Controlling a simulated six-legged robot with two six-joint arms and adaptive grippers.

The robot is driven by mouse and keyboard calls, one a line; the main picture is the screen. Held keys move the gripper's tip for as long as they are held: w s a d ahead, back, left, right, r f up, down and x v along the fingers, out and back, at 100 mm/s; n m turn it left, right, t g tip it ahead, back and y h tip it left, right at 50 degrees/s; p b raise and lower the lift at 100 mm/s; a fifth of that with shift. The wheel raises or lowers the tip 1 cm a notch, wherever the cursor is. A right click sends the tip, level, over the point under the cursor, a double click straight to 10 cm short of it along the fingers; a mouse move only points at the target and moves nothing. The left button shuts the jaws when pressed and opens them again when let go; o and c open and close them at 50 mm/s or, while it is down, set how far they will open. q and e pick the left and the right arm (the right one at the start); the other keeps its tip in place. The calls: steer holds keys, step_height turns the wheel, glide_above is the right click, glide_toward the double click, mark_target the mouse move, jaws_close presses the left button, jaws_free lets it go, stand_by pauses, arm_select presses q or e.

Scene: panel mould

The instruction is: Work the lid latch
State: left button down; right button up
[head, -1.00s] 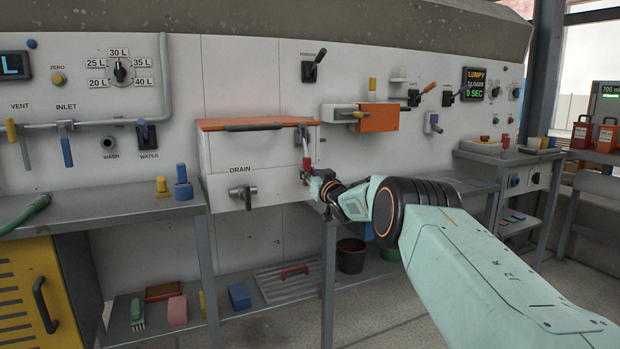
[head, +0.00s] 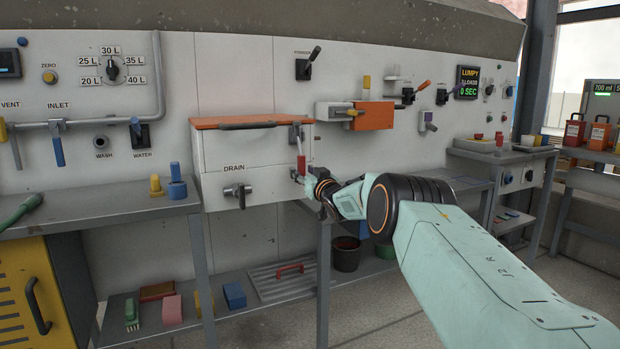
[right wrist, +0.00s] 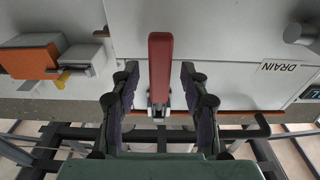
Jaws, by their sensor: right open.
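The lid latch is a red-handled lever (head: 301,166) on the right part of the front of a white box (head: 225,155) with an orange lid (head: 240,121). The lid looks closed, and the latch handle hangs roughly upright below its metal pivot. My right gripper (head: 300,178) is at the latch, partly hidden by its own wrist. In the right wrist view the red handle (right wrist: 160,62) stands between the two open fingers, with a visible gap on each side. My left gripper is not in view.
An orange box (head: 374,115) and several levers are mounted to the right. A grey bench (head: 120,207) stands at left. A lower shelf holds blocks and a dark bucket (head: 347,254).

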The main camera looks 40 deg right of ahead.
steer(key=v, duration=1.2)
steer(key=shift+r, duration=0.2)
stand_by(0.4)
stand_by(0.5)
steer(key=s+a+f+m+g+y+p, duration=0.15)
steer(key=s+a+f+g, duration=0.45)
steer(key=a+f, duration=0.6)
steer(key=s+a+f+n+g+y+p, duration=0.1)
steer(key=s+a+f+g+y+p, duration=0.15)
steer(key=s+a+f, duration=0.85)
steer(key=s+a+f+n+g+p, duration=0.1)
steer(key=s+a+f+g, duration=0.2)
steer(key=s, duration=0.7)
steer(key=s+a+f+g+p, duration=0.2)
steer(key=s+a+f+g, duration=0.1)
steer(key=s, duration=0.8)
steer(key=s+a+f+n+g+p, duration=0.1)
steer(key=s+a+f+g, duration=0.2)
steer(key=s, duration=0.8)
steer(key=shift+a+f+n+g, duration=0.3)
steer(key=shift+a+n+g, duration=0.05)
steer(key=shift+a+g, duration=0.3)
